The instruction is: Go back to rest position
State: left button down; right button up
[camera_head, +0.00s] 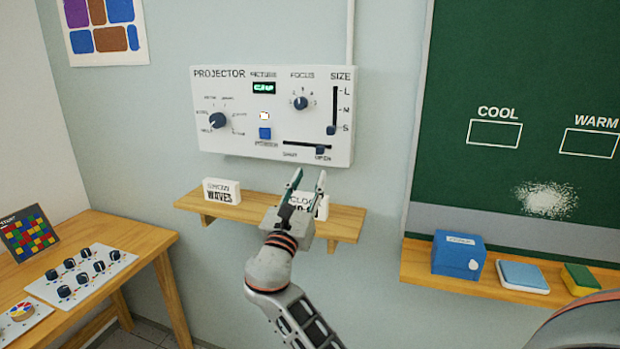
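My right gripper (306,182) is raised in front of the small wall shelf, just below the projector panel. Its two fingers point up and stand apart, with nothing seen between them. It partly covers a white block (322,208) on the shelf whose label is half hidden. The white projector panel (225,90) on the wall has knobs, a blue button, sliders and a small lit green display. An arm part of mine shows at the lower right corner. My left gripper is not in view.
The wooden shelf (255,213) also bears a white "WAVES" block (222,191). A wooden table (95,240) with a knob board (80,275) stands at left.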

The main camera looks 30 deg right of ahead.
dwell(0.3)
jog(key=s+a+f+m+y, duration=0.2)
jog(key=f+y, duration=0.2)
jog(key=f, duration=0.7)
jog(key=s+a+f+m+y, duration=0.2)
jog(key=a+f+y, duration=0.15)
jog(key=f, duration=0.75)
jog(key=s+a+f+m+y, duration=0.2)
jog(key=f+y, duration=0.3)
jog(key=f, duration=0.6)
jog(key=s+a+f+m+g+y, duration=0.1)
jog(key=s+a+f+m+y, duration=0.2)
jog(key=s+f+m, duration=0.5)
jog(key=s+a+f+m+g+y, duration=0.2)
jog(key=s+a+f+m+y, duration=0.2)
jog(key=s, duration=1.2)
notch_tip(320, 180, down, 4)
jog(key=a+m, duration=0.2)
jog(key=m, duration=0.1)
jog(key=shift+a+m+g, duration=0.25)
jog(key=shift+m+g, duration=0.05)
jog(key=shift+m, duration=0.1)
